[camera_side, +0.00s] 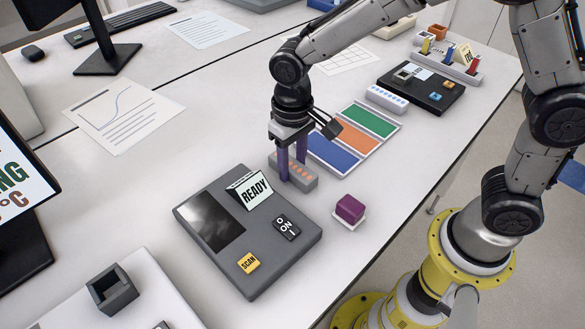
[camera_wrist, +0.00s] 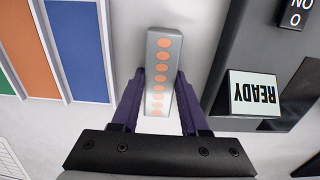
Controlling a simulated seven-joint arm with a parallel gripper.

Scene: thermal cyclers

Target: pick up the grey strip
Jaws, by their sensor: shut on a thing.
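The grey strip (camera_side: 306,174) has a row of orange dots on top and is in the middle of the table in the side view, next to the READY device. In the wrist view the strip (camera_wrist: 158,52) runs up and down between the fingers. My gripper (camera_side: 293,169) points down, with its purple fingers on either side of the strip. In the wrist view my gripper (camera_wrist: 159,88) is shut on the strip, with one finger against each long side. The strip looks level. I cannot tell whether it touches the table.
The dark grey device (camera_side: 262,272) with the READY sign is just in front and left. A tray with blue, orange and green panels (camera_side: 379,152) lies behind right. A purple block (camera_side: 350,208) is on the right. A white strip (camera_side: 386,98) lies farther back.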

